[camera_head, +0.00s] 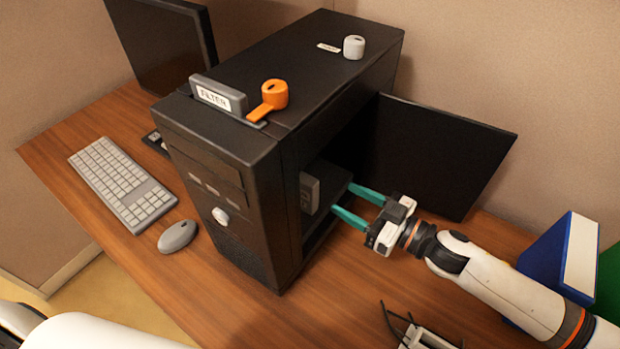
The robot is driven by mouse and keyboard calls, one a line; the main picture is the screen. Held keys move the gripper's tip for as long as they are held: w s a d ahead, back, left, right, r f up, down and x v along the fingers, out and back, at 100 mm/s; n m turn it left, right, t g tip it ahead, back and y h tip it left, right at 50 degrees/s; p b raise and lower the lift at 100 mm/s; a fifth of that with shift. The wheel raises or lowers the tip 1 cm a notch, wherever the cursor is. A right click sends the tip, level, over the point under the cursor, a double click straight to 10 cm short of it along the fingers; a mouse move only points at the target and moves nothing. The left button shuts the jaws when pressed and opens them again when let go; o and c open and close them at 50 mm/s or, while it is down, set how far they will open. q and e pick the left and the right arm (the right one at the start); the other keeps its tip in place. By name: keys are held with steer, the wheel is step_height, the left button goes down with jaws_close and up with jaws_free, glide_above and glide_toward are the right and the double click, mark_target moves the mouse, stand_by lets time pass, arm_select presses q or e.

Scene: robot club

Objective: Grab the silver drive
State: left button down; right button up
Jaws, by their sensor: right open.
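A grey, boxy drive (309,192) shows inside the open side of the black computer case (215,147). I take it to be the silver drive; only part of it shows. My right gripper (343,198) has teal fingers, which are spread apart and empty. They point left at the case opening, with the tips just right of the drive. I cannot tell how close they are in depth. My left gripper is out of view; only white parts of my body show at the lower left.
A dark panel (435,152) leans behind my right gripper. A keyboard (122,183) and mouse (177,236) lie left. A blue binder (545,255) stands right.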

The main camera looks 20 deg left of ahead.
mark_target(302, 176)
steer(key=p+x, duration=0.1)
steer(key=x, duration=1.1)
steer(key=shift+s+f, duration=0.1)
steer(key=shift+s, duration=0.05)
steer(key=shift+c, duration=1.1)
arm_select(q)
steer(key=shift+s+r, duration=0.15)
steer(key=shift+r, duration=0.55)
arm_select(e)
jaws_close()
